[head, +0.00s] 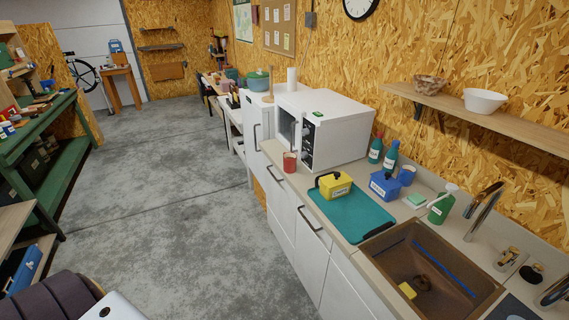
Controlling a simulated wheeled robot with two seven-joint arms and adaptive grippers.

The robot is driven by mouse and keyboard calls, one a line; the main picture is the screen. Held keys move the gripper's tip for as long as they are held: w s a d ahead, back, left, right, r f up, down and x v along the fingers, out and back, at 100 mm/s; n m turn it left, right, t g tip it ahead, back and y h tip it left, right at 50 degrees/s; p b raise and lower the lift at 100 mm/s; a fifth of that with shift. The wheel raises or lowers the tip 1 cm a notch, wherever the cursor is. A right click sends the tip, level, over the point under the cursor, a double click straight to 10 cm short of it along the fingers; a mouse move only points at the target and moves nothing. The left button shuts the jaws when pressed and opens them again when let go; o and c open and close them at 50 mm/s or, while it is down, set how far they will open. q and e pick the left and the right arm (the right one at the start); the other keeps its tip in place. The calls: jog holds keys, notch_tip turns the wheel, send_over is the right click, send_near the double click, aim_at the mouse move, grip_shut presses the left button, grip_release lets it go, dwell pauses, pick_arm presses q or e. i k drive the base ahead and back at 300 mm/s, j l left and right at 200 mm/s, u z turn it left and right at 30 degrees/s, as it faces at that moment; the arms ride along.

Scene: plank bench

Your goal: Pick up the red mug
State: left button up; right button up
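The red mug (289,162) stands upright on the counter, near its front edge and close to the front left corner of the white microwave (335,135). It is small in the view, and I cannot make out its handle clearly. Neither of my grippers shows in the head view, so nothing is seen touching the mug.
A teal mat (352,216) with a yellow box-like item (335,186) lies right of the mug. Beyond are a blue container (384,187), a blue mug (407,174), several bottles and a brown sink (432,262). The concrete floor (165,190) left of the counter is clear.

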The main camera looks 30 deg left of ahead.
aim_at(290, 159)
jog(key=j+u, duration=0.1)
jog(key=j, duration=1.75)
